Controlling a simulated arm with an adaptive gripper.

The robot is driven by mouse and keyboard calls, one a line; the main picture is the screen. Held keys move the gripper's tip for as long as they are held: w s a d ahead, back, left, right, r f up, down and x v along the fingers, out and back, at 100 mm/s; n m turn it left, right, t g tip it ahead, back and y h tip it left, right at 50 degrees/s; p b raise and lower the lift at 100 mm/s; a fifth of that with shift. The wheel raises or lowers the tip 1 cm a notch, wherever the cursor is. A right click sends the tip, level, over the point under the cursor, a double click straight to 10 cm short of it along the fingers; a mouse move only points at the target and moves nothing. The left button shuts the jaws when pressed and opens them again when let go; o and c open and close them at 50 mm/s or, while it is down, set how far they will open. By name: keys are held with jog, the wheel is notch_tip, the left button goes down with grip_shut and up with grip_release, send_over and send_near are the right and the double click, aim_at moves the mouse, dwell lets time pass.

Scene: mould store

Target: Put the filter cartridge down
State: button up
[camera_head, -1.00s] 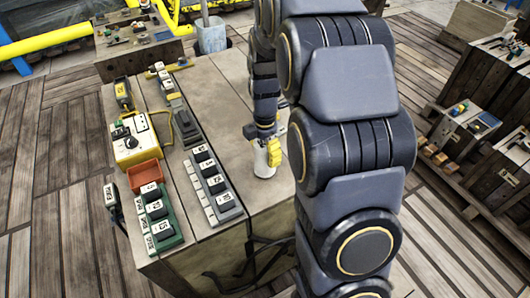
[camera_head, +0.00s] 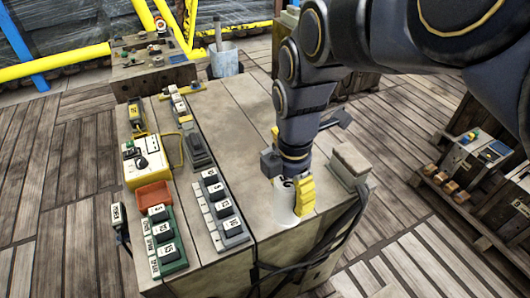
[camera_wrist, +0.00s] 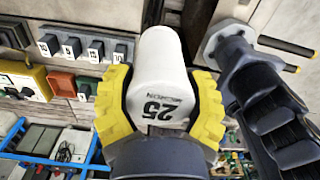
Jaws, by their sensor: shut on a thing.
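The filter cartridge (camera_head: 282,205) is a white cylinder near the front right part of the wooden bench top (camera_head: 232,130). In the wrist view the cartridge (camera_wrist: 160,55) shows "25 MICRON" on its side. My gripper (camera_head: 292,188) is above the bench with its yellow fingers shut on the cartridge. In the wrist view the two yellow fingers of my gripper (camera_wrist: 160,105) press on both its sides. The cartridge looks roughly upright in the head view. I cannot tell whether its lower end touches the bench.
A grey rack of numbered blocks (camera_head: 222,208) lies left of the cartridge, with a green rack (camera_head: 168,245), an orange tray (camera_head: 154,195) and a yellow box (camera_head: 145,160) farther left. A grey block with cables (camera_head: 350,165) stands to the right. Bare bench lies between rack and cartridge.

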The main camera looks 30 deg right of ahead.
jog(key=shift+s+a+r, duration=0.15)
jog(key=shift+s+r, duration=0.05)
jog(key=shift+s, duration=0.2)
jog(key=w+a+f+m, duration=0.1)
jog(key=w+a+m, duration=0.2)
jog(key=w+m, duration=0.6)
jog(key=w+a+f+m, duration=0.1)
jog(key=w+a+m, duration=0.3)
jog(key=w+m, duration=0.5)
jog(key=shift+w+a+f+m, duration=0.25)
jog(key=shift+w+m, duration=0.1)
jog(key=shift+m, duration=0.15)
jog(key=s+d+r+n, duration=0.2)
jog(key=d, duration=0.4)
jog(key=shift+w+d+f, duration=0.35)
jog(key=shift+w+f, duration=1.75)
jog(key=shift+w, duration=0.2)
jog(key=shift+w+d+f, duration=0.3)
jog(key=shift+w+f, duration=1.75)
jog(key=shift+w, duration=0.2)
jog(key=shift+w+d+f, duration=0.35)
jog(key=shift+w+f, duration=1.75)
jog(key=shift+w, duration=0.2)
